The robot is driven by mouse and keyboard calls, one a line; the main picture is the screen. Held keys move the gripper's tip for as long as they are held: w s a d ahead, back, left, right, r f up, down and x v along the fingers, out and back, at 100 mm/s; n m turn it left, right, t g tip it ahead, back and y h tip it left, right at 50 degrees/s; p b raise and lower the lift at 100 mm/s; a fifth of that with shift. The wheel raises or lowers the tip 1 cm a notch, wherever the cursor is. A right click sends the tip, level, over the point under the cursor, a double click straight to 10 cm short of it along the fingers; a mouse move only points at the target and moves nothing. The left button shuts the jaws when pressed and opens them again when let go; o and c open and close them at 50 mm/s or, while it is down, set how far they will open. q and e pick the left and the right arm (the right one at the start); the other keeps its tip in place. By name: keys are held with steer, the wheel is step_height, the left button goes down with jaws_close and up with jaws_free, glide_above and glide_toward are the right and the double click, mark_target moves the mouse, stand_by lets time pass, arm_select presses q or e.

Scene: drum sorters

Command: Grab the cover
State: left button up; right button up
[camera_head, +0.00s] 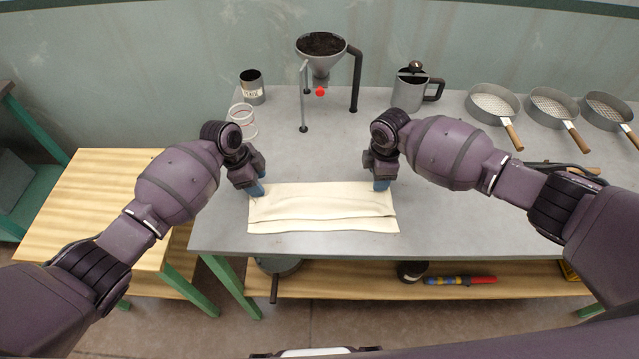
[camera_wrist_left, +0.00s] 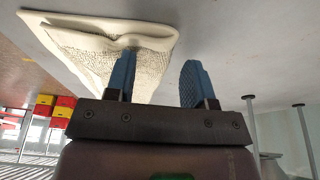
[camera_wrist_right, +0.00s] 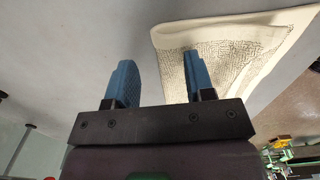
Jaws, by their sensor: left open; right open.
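The cover is a folded cream cloth (camera_head: 322,208) lying flat on the grey table near its front edge. It also shows in the left wrist view (camera_wrist_left: 95,48) and in the right wrist view (camera_wrist_right: 235,50). My left gripper (camera_head: 257,190) is at the cloth's back left corner, with its fingers open; in the left wrist view (camera_wrist_left: 155,80) one finger overlaps the cloth and the other is beside it. My right gripper (camera_head: 381,185) is at the back right corner; in the right wrist view (camera_wrist_right: 160,82) its fingers are apart, one over the cloth. Whether the fingers touch the cloth is unclear.
A funnel on a stand (camera_head: 322,60), a metal can (camera_head: 252,88), a clear ringed container (camera_head: 243,122) and a metal pitcher (camera_head: 408,92) stand behind. Three sieve pans (camera_head: 493,103) with wooden handles lie at the right. The table's middle is mostly clear.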

arm_select(q)
steer(key=shift+f, duration=0.1)
arm_select(e)
steer(key=shift+f, duration=0.1)
arm_select(q)
steer(key=shift+f+b, duration=0.3)
steer(key=shift+b, duration=0.05)
arm_select(e)
steer(key=shift+f, duration=0.35)
arm_select(q)
steer(key=shift+s+f, duration=0.1)
steer(key=shift+f, duration=0.05)
arm_select(e)
steer(key=shift+f, duration=0.2)
arm_select(q)
steer(key=shift+c, duration=0.5)
arm_select(e)
steer(key=shift+s, duration=0.1)
steer(key=shift+c, duration=0.5)
arm_select(q)
jaws_close()
arm_select(e)
jaws_close()
